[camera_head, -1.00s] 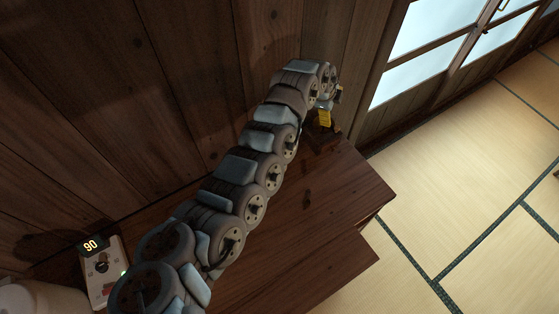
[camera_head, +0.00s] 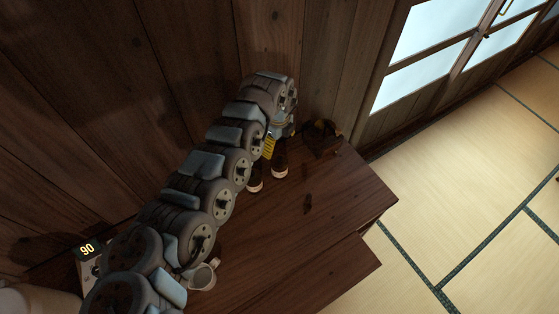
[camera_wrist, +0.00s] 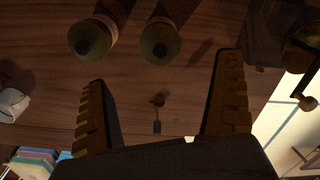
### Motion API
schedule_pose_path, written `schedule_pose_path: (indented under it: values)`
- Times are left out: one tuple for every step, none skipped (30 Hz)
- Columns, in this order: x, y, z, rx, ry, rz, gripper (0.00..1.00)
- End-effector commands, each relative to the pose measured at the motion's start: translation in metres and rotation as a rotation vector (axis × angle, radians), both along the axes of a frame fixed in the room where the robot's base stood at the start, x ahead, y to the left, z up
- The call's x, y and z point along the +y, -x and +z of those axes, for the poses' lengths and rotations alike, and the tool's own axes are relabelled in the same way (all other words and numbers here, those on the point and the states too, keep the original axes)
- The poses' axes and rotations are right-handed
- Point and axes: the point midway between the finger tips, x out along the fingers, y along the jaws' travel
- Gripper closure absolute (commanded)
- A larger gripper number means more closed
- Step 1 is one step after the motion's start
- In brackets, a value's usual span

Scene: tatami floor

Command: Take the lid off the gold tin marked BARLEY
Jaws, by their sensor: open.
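Two round containers with dark knobs on top, the left one (camera_wrist: 93,37) and the right one (camera_wrist: 159,41), stand side by side in the wrist view. Their tops look dull olive-gold in the dim light. No BARLEY marking can be read, so I cannot tell which is that tin. In the head view, the left container (camera_head: 255,181) and the right one (camera_head: 280,166) show as dark shapes with pale bands, just below my gripper (camera_head: 268,148). My gripper (camera_wrist: 164,72) is open and empty, its yellow-padded fingers apart. The containers lie beyond the fingertips in the wrist view.
A dark grinder-like object with a crank (camera_head: 323,138) stands at the wooden top's far end. A small dark scoop-like item (camera_head: 307,203) lies mid-surface. A pale mug (camera_head: 203,275) and a device reading 90 (camera_head: 88,250) are nearer. The wooden surface's right side is mostly clear.

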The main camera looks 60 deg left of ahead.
Motion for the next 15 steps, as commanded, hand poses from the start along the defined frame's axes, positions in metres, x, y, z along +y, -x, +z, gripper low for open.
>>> schedule_pose_path:
  values:
    - [-0.002,-0.001,-0.009,0.0,0.002,-0.002,0.02]
    - [-0.001,-0.001,-0.014,0.0,0.001,-0.002,0.02]
    - [-0.001,-0.001,-0.02,0.001,0.002,-0.002,0.02]
    - [-0.001,-0.001,-0.025,0.001,0.002,-0.002,0.02]
    - [-0.001,-0.001,-0.029,0.001,0.002,-0.002,0.02]
    - [-0.001,-0.001,-0.033,0.0,0.001,-0.002,0.02]
    - [-0.001,-0.001,-0.036,0.0,0.001,-0.002,0.02]
    - [-0.001,-0.001,-0.038,0.001,0.0,-0.002,0.02]
    - [-0.001,-0.001,-0.041,0.0,0.0,-0.001,0.02]
    - [0.0,0.0,-0.042,0.0,0.0,0.0,0.02]
    - [0.0,0.0,-0.043,0.0,-0.001,0.0,0.02]
    - [0.0,0.0,-0.044,0.0,-0.001,0.0,0.02]
    - [0.0,0.0,-0.044,0.0,-0.001,0.0,0.02]
    - [-0.001,0.0,-0.045,0.0,-0.001,0.0,0.02]
    - [-0.001,-0.001,-0.047,0.0,-0.001,0.0,0.02]
